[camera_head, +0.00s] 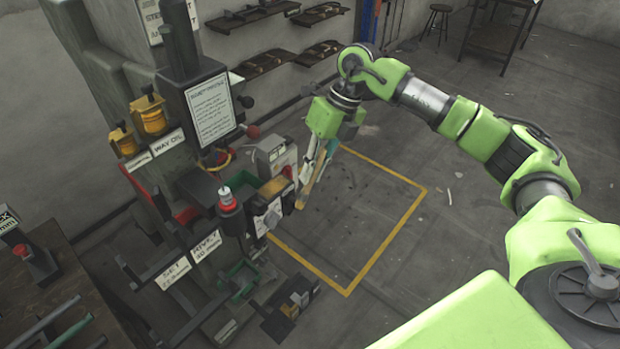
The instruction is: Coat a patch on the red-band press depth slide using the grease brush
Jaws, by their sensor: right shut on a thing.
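My right gripper (321,158) hangs from the green arm above the yellow floor outline, pointing down. It is shut on the grease brush (312,187), a tan, wooden-looking stick that slants down and left. The brush's lower end is close to the right side of the press; I cannot tell whether it touches. The press (208,185) is a dark machine at left centre, with a red-banded part (228,200) at its front. The depth slide cannot be told apart clearly among the small parts. My left gripper is not in view.
Yellow oil cups (149,115) sit on the press's left. A printed sheet (210,108) faces out above. A dark bench (70,290) stands at lower left. Wall shelves (265,63) hang behind. Floor inside the yellow outline (388,248) looks largely clear.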

